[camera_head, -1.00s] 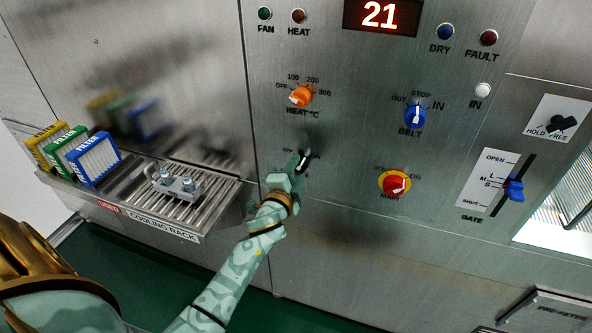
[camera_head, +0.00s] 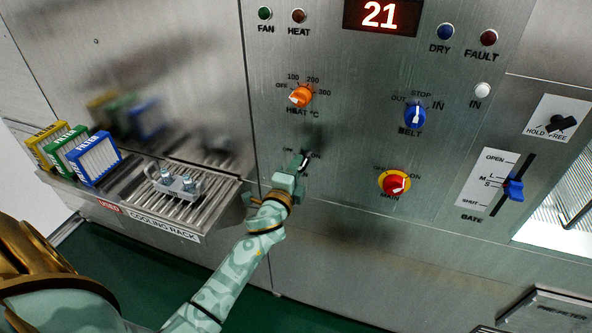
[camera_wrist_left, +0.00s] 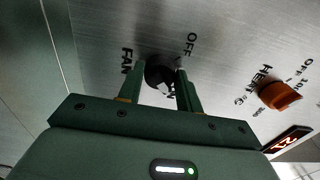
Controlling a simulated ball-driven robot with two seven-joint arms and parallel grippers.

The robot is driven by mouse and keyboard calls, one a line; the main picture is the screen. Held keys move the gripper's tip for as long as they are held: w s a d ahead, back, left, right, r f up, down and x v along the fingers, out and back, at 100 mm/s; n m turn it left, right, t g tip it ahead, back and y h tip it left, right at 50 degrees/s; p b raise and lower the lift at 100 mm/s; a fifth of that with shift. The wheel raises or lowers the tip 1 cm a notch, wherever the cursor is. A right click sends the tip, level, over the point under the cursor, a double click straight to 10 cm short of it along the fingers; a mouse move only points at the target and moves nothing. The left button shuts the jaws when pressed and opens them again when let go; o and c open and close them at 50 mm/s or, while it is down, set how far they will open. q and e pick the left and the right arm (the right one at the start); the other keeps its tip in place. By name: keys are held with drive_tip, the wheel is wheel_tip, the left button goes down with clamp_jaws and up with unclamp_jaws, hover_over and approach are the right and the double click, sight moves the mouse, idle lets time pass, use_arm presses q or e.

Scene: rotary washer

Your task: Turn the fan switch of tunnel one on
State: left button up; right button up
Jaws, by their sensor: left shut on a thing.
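The fan switch is a black rotary knob (camera_wrist_left: 160,72) on the steel panel, with OFF, ON and FAN lettering around it. In the head view it sits below the orange heat knob, and only a small dark part of the fan switch (camera_head: 304,158) shows past my fingers. My left gripper (camera_head: 298,168) is at the panel. In the wrist view, my left gripper's fingers (camera_wrist_left: 160,88) stand on both sides of the knob and are shut on it. I cannot tell for sure which mark it points at. The green fan lamp (camera_head: 264,13) looks dark.
The orange heat knob (camera_head: 300,96) is above, the blue belt knob (camera_head: 415,115) and red main switch (camera_head: 394,183) to the right. The cooling rack (camera_head: 150,200) with several filters (camera_head: 95,160) juts out at left. The display (camera_head: 380,15) reads 21.

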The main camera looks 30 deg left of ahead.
use_arm(q)
drive_tip(key=o, duration=1)
drive_tip(key=b+v, duration=0.1)
drive_tip(key=v, duration=1.5)
drive_tip(key=shift+s+f, duration=0.1)
drive_tip(key=shift+s, duration=0.05)
drive_tip(key=s+d+f+n+g+h, duration=0.1)
drive_tip(key=s+d+f+n+g, duration=0.15)
drive_tip(key=f, duration=0.75)
drive_tip(key=s+d+f+n+g+h, duration=0.1)
drive_tip(key=s+d+f+g+h, duration=0.15)
drive_tip(key=f, duration=0.75)
drive_tip(key=s+d+f+n+g, duration=0.2)
drive_tip(key=s+f+g, duration=0.1)
drive_tip(key=f, duration=0.8)
drive_tip(key=s+f+n+g, duration=0.2)
drive_tip(key=s+f, duration=0.3)
drive_tip(key=s, duration=0.4)
drive_tip(key=s+a+f+n+g, duration=0.1)
drive_tip(key=s+f+n+g, duration=0.1)
drive_tip(key=s+f, duration=0.4)
drive_tip(key=s+a+f+n+g+h, duration=0.1)
drive_tip(key=s+f+g, duration=0.3)
drive_tip(key=s, duration=0.9)
drive_tip(key=shift+s+a+f+n+b, duration=0.1)
drive_tip(key=shift+s+f+n+b, duration=0.15)
drive_tip(key=shift+f, duration=0.35)
drive_tip(key=shift+s+a+f+n+b, duration=0.15)
drive_tip(key=shift+f+n, duration=0.15)
drive_tip(key=shift+f, duration=0.3)
